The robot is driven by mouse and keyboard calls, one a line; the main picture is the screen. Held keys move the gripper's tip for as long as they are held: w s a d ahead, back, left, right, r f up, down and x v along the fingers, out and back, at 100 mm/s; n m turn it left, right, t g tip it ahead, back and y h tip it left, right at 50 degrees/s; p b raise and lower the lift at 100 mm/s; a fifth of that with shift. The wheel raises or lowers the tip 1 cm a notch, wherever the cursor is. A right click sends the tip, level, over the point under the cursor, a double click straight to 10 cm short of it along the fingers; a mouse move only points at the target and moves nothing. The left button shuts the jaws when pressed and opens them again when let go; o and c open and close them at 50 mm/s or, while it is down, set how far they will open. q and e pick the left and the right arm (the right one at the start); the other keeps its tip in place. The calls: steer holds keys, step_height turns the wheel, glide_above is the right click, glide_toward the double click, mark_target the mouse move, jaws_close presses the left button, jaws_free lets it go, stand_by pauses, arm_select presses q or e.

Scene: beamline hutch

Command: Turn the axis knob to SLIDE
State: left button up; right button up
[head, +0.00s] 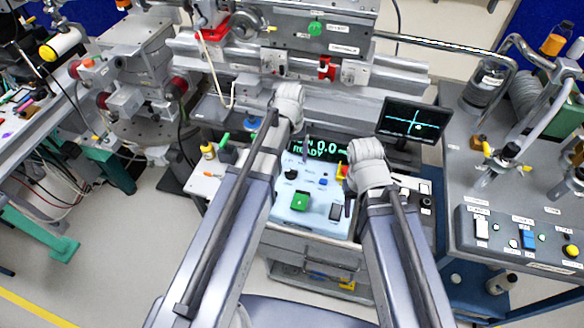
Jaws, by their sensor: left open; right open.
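A pale blue control box (313,217) stands on the cart at the centre of the head view. A small black knob (291,174) sits at its upper left; its pointer and lettering are too small to read. A green block-like control (300,201) and a blue button (323,182) are beside it. A display (322,148) behind reads READY in green. My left gripper (304,150) is open and empty, above the back of the box. My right gripper (366,156) is open, above the box's right edge; its fingers are largely hidden behind its wrist. Neither visibly touches the knob.
A dark monitor (413,120) stands right of the display. A switch panel (520,238) sits on the right bench. A yellow bottle (208,151) and a green-capped one (228,150) stand left of the box. Metal rails (300,62) cross behind.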

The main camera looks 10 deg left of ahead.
mark_target(291, 171)
arm_select(q)
step_height(291, 171, down, 7)
steer(key=b, duration=0.6)
arm_select(e)
step_height(291, 171, down, 7)
steer(key=shift+f, duration=0.1)
arm_select(q)
steer(key=c, duration=1.4)
